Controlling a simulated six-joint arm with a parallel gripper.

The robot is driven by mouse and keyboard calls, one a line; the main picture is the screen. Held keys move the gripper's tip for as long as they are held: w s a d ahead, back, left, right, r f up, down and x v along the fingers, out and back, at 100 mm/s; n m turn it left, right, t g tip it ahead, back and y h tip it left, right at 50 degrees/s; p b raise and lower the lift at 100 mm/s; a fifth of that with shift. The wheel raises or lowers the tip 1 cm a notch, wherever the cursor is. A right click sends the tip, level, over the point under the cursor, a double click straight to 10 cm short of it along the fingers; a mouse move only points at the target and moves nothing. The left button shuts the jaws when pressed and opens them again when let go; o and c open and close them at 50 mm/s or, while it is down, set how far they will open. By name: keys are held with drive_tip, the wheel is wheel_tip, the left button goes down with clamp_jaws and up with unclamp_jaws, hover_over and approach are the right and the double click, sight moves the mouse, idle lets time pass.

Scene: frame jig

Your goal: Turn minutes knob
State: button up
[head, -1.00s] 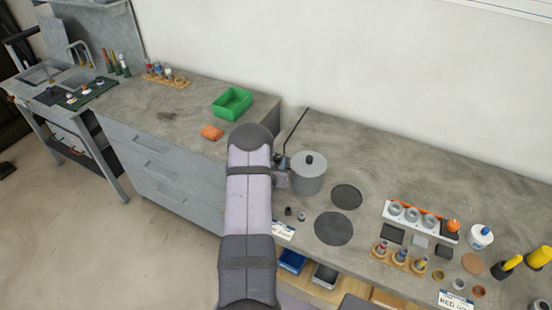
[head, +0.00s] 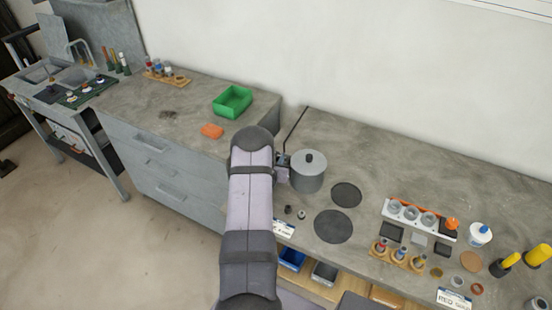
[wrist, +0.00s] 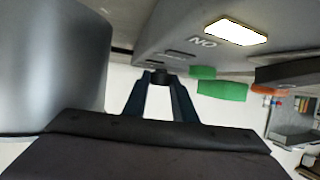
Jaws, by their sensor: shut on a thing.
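In the wrist view, my gripper (wrist: 161,82) has its two dark fingers closed on a small dark knob (wrist: 161,76). The knob sits on the underside, as pictured, of a grey device (wrist: 180,32) with a lit panel (wrist: 236,32) and the lettering "ON" upside down. In the head view, my arm hides the gripper and most of the device; a small part of the device (head: 282,172) shows beside the pot. I cannot read a minutes label or tell the knob's angle.
A grey lidded pot (head: 308,174) stands close to the device; its side fills the left of the wrist view (wrist: 55,60). Two dark round plates (head: 333,227) lie in front.

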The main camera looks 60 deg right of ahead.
drive_tip(key=shift+w+g+b, duration=0.1)
drive_tip(key=shift+g+b, duration=0.2)
drive_tip(key=shift+b, duration=0.05)
drive_tip(key=shift+w+m+g+b, duration=0.1)
drive_tip(key=shift+m+g+b, duration=0.3)
drive_tip(key=shift+m+b, duration=0.2)
drive_tip(key=shift+m+g+b, duration=0.7)
drive_tip(key=shift+m+g, duration=0.1)
drive_tip(key=shift+g, duration=0.2)
drive_tip(key=shift+r, duration=0.1)
drive_tip(key=o, duration=1)
drive_tip(key=shift+o, duration=0.2)
